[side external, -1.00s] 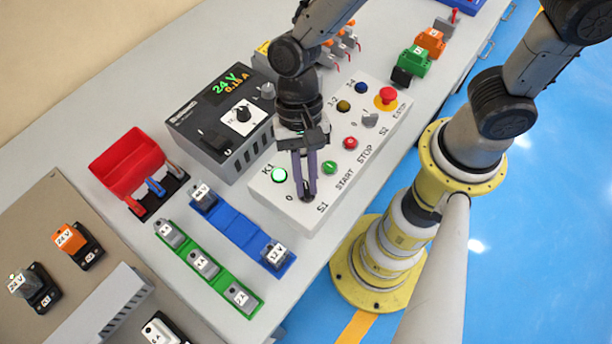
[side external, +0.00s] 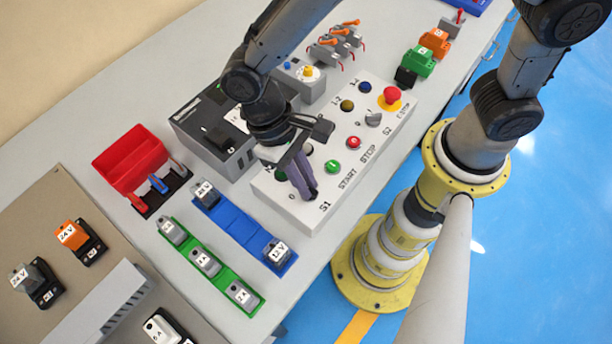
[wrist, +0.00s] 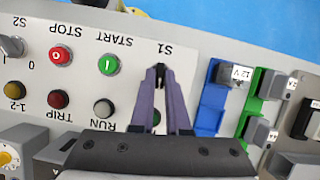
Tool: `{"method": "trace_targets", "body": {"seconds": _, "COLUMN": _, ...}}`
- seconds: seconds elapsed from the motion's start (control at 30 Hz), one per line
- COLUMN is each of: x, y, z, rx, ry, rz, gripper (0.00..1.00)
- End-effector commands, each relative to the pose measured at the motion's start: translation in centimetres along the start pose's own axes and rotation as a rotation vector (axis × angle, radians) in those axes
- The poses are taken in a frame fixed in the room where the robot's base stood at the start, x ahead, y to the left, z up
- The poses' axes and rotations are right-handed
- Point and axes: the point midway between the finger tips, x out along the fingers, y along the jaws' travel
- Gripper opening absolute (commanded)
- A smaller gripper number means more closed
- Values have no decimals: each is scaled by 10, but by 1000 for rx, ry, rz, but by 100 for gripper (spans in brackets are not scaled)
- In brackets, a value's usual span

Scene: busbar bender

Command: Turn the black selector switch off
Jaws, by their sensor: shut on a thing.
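The black selector switch (wrist: 160,69) marked S1 sits at the near end of the light grey control panel (side external: 289,206). My gripper (wrist: 160,67) is shut on its knob, with the fingertips around it at panel height; the side external view also shows my gripper (side external: 309,194) there. The fingers hide most of the knob, so its exact pointing is hard to read. The green K1 lamp (wrist: 156,117) shows between my fingers and looks dark.
Close by on the panel are the green START button (side external: 333,166), red STOP button (side external: 353,142), grey S2 switch (side external: 373,119) and red E-stop (side external: 391,96). The dark power supply (side external: 215,140) stands behind the panel. Blue (side external: 236,228) and green (side external: 212,268) rails lie to the left.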

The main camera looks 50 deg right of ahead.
Motion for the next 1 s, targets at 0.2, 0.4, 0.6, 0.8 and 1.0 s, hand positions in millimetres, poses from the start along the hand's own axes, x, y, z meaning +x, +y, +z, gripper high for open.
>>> {"method": "trace_targets", "body": {"seconds": 0.2, "x": -1, "y": -2, "z": 0, "rx": -192, "ry": 2, "rz": 79, "gripper": 0}}
{"method": "trace_targets", "body": {"seconds": 0.4, "x": -1, "y": -4, "z": 0, "rx": -355, "ry": 2, "rz": 147, "gripper": 0}}
{"method": "trace_targets", "body": {"seconds": 0.6, "x": -1, "y": -5, "z": 1, "rx": -486, "ry": 3, "rz": 202, "gripper": 0}}
{"method": "trace_targets", "body": {"seconds": 0.8, "x": -1, "y": -6, "z": 1, "rx": -574, "ry": 4, "rz": 238, "gripper": 0}}
{"method": "trace_targets", "body": {"seconds": 1.0, "x": -1, "y": -6, "z": 1, "rx": -620, "ry": 4, "rz": 256, "gripper": 0}}
